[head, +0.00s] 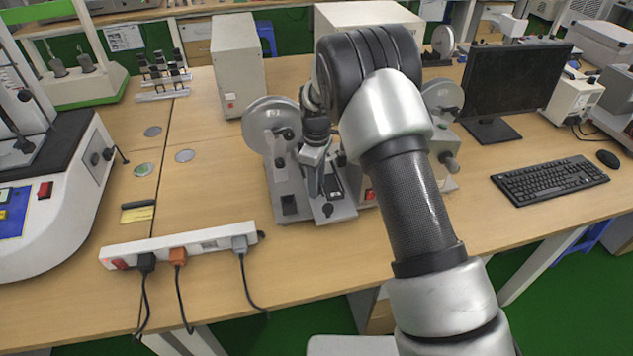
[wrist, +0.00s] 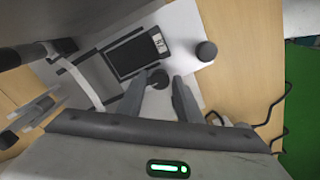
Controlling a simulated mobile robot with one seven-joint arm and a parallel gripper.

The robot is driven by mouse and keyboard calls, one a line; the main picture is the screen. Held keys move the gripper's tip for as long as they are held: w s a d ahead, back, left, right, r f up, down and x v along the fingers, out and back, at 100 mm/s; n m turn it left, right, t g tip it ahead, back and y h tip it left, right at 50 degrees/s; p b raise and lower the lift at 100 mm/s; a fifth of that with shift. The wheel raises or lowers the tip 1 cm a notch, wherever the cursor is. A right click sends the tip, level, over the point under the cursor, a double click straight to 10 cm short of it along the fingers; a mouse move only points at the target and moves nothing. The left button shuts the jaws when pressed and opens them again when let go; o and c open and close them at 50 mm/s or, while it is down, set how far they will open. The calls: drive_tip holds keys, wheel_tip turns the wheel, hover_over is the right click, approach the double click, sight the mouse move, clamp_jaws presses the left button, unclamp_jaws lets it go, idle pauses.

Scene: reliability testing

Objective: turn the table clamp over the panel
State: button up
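A grey bench machine stands on the wooden table, with a pale base (head: 345,211) and a large round disc (head: 271,122). A dark rectangular panel with a small label lies on its base (wrist: 132,57). My gripper (head: 316,190) is low over the base, beside the panel. In the wrist view its two fingers (wrist: 158,88) are apart, with a small dark knob (wrist: 158,77) between their tips. I cannot tell whether they touch it, or whether this knob belongs to the table clamp. A pale curved bar (wrist: 83,83) lies left of the fingers. My arm hides part of the machine.
A power strip (head: 190,243) with plugged cables lies along the front left table edge. A white machine (head: 75,190) stands far left, a grey box (head: 238,65) behind. A monitor (head: 510,80) and keyboard (head: 549,182) are to the right. The table left of the machine is mostly clear.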

drive_tip(key=c, duration=0.7)
drive_tip(key=shift+o, duration=0.2)
drive_tip(key=shift+m, duration=0.3)
drive_tip(key=m, duration=0.7)
drive_tip(key=shift+b, duration=0.3)
drive_tip(key=m, duration=0.5)
drive_tip(key=shift+m, duration=2.6)
